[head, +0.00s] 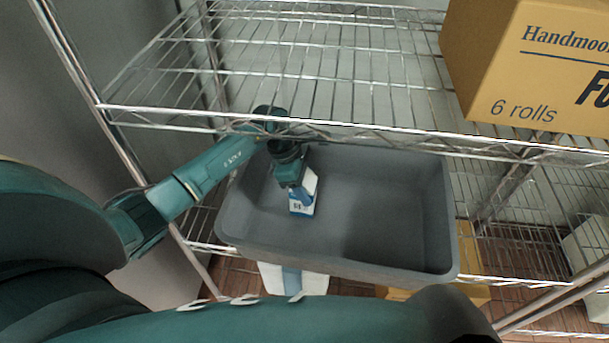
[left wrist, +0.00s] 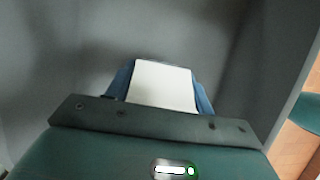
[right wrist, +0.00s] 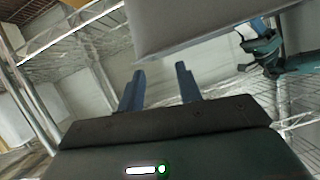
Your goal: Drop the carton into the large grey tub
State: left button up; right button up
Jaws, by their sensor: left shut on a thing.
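A small white and blue carton (head: 310,183) is in my left gripper (head: 301,191), inside the large grey tub (head: 450,230). The left gripper is shut on it, and the tub's walls are around both. In the left wrist view the white face of the carton (left wrist: 165,86) shows between the two blue fingers. I cannot tell whether the carton touches the tub floor. My right gripper (right wrist: 159,88) is open and empty in the right wrist view, below and outside a grey wall that looks like the tub (right wrist: 190,28).
The tub sits on a wire rack, under an upper wire shelf (head: 340,65) whose front edge crosses above it. A large cardboard box (head: 500,60) stands on that shelf at the right. A rack post (head: 85,75) stands at the left. The tub's right part is empty.

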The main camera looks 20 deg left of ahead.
jog(key=shift+s+d+r, duration=0.1)
jog(key=shift+s, duration=0.05)
pick_arm(q)
jog(key=shift+d, duration=0.1)
jog(key=shift+f, duration=0.15)
jog(key=shift+f+b, duration=0.4)
jog(key=shift+b, duration=0.1)
pick_arm(e)
jog(key=shift+d+t, duration=0.15)
jog(key=shift+t, duration=0.15)
pick_arm(q)
jog(key=shift+f, duration=0.1)
jog(key=o, duration=1.3)
jog(key=shift+s, duration=0.1)
jog(key=shift+o, duration=0.2)
pick_arm(e)
jog(key=shift+s+d+r, duration=0.1)
jog(key=shift+s+r, duration=0.05)
jog(key=shift+r, duration=0.1)
